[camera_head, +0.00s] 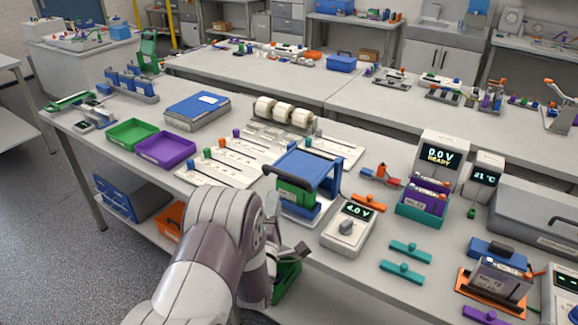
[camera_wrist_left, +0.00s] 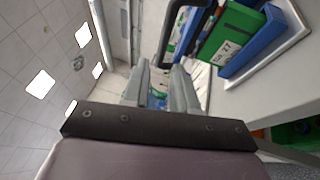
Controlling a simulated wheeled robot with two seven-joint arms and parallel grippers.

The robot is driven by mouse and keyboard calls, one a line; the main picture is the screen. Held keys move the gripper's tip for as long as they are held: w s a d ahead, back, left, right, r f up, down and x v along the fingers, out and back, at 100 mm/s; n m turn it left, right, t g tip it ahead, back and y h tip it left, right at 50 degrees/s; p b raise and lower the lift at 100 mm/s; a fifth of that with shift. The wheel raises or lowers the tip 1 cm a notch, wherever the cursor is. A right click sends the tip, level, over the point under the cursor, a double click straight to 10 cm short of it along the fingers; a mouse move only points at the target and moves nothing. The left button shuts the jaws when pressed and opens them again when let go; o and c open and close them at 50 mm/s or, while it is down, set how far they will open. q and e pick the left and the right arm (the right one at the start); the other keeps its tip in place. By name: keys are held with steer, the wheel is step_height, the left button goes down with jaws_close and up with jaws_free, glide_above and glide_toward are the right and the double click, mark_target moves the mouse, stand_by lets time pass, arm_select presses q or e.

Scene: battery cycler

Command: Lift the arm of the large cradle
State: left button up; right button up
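The large cradle is a blue frame (camera_head: 315,168) on a white base, with a green battery (camera_head: 294,193) in it. Its arm has a black handle (camera_head: 270,171) on the left side, low beside the battery. In the left wrist view, the handle (camera_wrist_left: 172,32) is a black loop at the top, next to the green battery (camera_wrist_left: 222,38). My left gripper (camera_head: 286,227) is in front of the cradle, near the table's front edge. In the wrist view, its two fingers (camera_wrist_left: 162,88) stand apart, with no object between them, short of the handle. My right gripper is not in view.
A grey meter (camera_head: 348,229) reading 4.0 V stands right of the cradle. White strips (camera_head: 215,166) and a purple tray (camera_head: 166,149) lie to the left. A teal holder (camera_head: 422,207) with purple cells stands further right. A green bin (camera_head: 287,277) is below the table edge.

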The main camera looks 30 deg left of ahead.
mark_target(283, 176)
arm_select(q)
steer(key=p+x, duration=0.1)
steer(key=x, duration=1)
steer(key=shift+w+d+f+p, duration=0.1)
steer(key=shift+w+p, duration=0.15)
steer(key=shift+p, duration=0.15)
steer(key=shift+w+f, duration=0.1)
steer(key=shift+w, duration=0.45)
steer(key=shift+s, duration=0.1)
steer(key=shift+c, duration=0.8)
jaws_close()
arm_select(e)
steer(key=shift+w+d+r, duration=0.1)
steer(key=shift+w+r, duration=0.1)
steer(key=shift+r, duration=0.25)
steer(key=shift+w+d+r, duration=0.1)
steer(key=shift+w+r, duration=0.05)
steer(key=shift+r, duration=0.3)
